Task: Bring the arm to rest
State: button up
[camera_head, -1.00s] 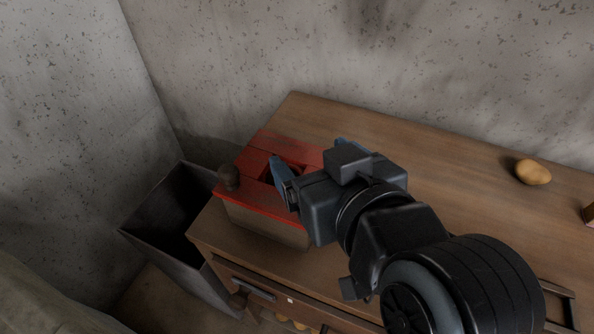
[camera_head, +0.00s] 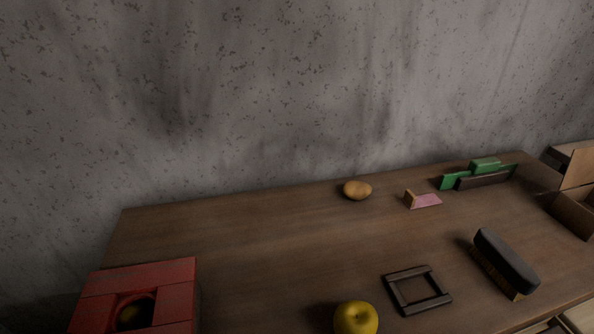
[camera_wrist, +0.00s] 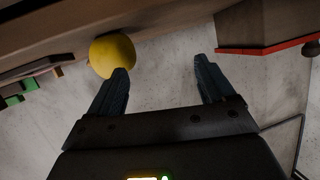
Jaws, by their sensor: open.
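My gripper (camera_wrist: 160,65) shows in the wrist view with its two blue-grey fingers spread apart and nothing between them. The wrist view is tilted, with the table edge (camera_wrist: 60,45) along the top. A yellow apple (camera_wrist: 112,55) appears just beyond the left fingertip; I cannot tell the gap. The arm and gripper are out of the head view, where the apple (camera_head: 356,318) stands near the front of the table (camera_head: 250,235).
A red-topped box (camera_head: 165,275) with a yellowish thing in its opening stands at front left. A potato (camera_head: 357,190), pink wedge (camera_head: 427,200), green blocks (camera_head: 485,165), dark frame (camera_head: 417,306), brush (camera_head: 505,260) and cardboard box (camera_head: 575,212) lie rightward. The table's left middle is clear.

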jog(key=s+d+r+m+t+h, duration=0.1)
jog(key=s+d+m+h, duration=0.1)
jog(key=s+d, duration=0.5)
jog(key=s+d+r+m+t+h, duration=0.1)
jog(key=s+d+h, duration=0.3)
jog(key=s+d, duration=0.4)
jog(key=s+r+m, duration=0.1)
jog(key=s, duration=0.3)
jog(key=shift+s+d, duration=0.2)
jog(key=shift+s, duration=0.05)
